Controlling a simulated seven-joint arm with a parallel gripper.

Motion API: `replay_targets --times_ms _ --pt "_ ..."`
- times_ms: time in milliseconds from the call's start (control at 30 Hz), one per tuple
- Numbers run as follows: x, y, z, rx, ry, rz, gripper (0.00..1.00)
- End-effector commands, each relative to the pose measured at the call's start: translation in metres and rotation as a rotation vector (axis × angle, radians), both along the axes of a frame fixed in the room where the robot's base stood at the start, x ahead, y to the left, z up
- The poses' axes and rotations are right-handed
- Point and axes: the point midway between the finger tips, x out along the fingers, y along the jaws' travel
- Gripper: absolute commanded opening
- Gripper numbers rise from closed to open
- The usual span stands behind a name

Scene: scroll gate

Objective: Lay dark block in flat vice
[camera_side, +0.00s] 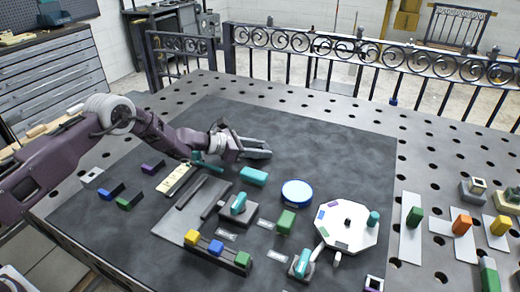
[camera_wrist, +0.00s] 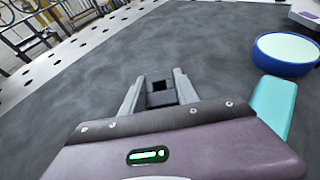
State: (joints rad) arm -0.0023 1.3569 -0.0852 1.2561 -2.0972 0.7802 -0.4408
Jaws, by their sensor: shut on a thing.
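My gripper (camera_side: 257,148) is shut on a small dark block, held above the dark mat. In the wrist view the dark block (camera_wrist: 161,97) sits between the two grey fingers of my gripper (camera_wrist: 159,84). In the side view the fingers mostly hide the block. I cannot tell for sure which of these is the flat vice.
A teal block (camera_side: 253,176) lies close below my gripper and also shows in the wrist view (camera_wrist: 275,104). A blue-rimmed disc (camera_side: 297,193), a green block (camera_side: 286,221) and a white octagonal plate (camera_side: 346,236) stand to the right. The mat (camera_side: 330,145) behind is clear.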

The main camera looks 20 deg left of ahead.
Motion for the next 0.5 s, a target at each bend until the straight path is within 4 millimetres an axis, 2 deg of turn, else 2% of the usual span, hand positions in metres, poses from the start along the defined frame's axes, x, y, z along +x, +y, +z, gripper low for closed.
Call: replay_targets --times_ms 33,67,167,500 --pt "0.0004 0.0 -0.0002 -0.002 -0.002 0.0 0.0" --pt "0.0 0.0003 -0.0016 0.001 0.001 0.0 0.4" --pt "0.0 0.0003 -0.0014 0.001 0.001 0.0 0.58" --pt "0.0 0.0001 0.0014 0.0 0.0 0.0 0.58"
